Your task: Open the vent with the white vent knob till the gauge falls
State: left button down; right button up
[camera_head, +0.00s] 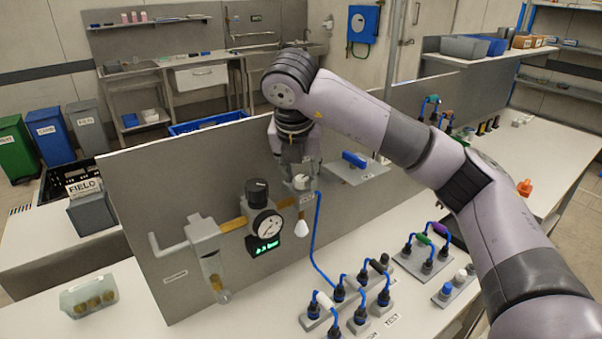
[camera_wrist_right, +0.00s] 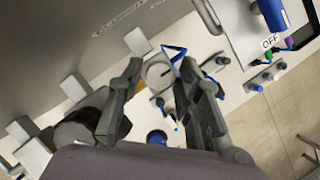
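The white vent knob (camera_head: 301,183) is on the fitting at the right end of the brass pipe, partly hidden by my right gripper (camera_head: 299,170). In the right wrist view the knob (camera_wrist_right: 158,74) is a pale round disc between the two dark fingertips of the gripper (camera_wrist_right: 160,68), which look open with gaps on both sides. I cannot tell whether either finger touches it. The round gauge (camera_head: 267,223) has a white dial and a green digital display (camera_head: 266,248), too small to read surely. My left gripper is not in view.
A black knob (camera_head: 257,191) tops the regulator left of the vent. A white cone (camera_head: 302,228) hangs below the vent, and a blue hose (camera_head: 317,240) runs beside it. A grey panel (camera_head: 150,190) stands behind. Several hose couplings (camera_head: 360,300) occupy the bench in front.

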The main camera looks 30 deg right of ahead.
jog(key=shift+o, duration=1.1)
jog(key=shift+r, duration=0.1)
jog(key=v, duration=1.1)
jog(key=shift+s+r, duration=0.15)
jog(key=shift+r, duration=0.2)
jog(key=shift+a, duration=0.1)
